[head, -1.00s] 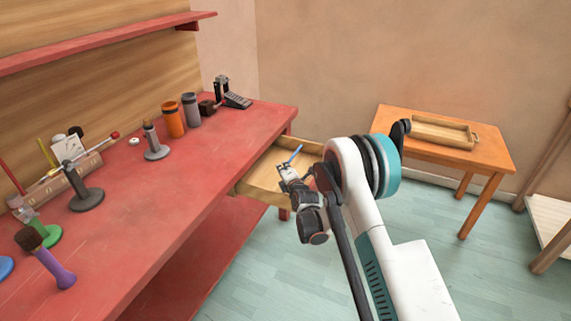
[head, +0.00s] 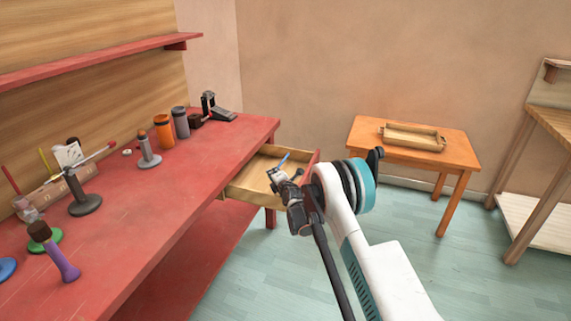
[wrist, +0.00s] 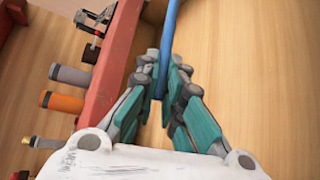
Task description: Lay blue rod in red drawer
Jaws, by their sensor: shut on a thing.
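My gripper (head: 275,173) is at the open drawer of the red workbench, and in the wrist view (wrist: 163,92) its fingers are closed around the blue rod (wrist: 172,28). The rod also shows in the head view (head: 284,159), sticking out beyond the fingertips. The red drawer (head: 238,192) is pulled out from the end of the bench; its inside is bare wood and looks empty. The rod is over the drawer's opening. I cannot tell whether it touches the drawer floor.
The red bench (head: 150,205) holds an orange canister (head: 164,132), a grey canister (head: 181,123), a grey stand (head: 148,152) and a purple-handled mallet (head: 60,258). An orange table (head: 450,155) with a wooden tray (head: 412,145) stands beyond. The floor between is clear.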

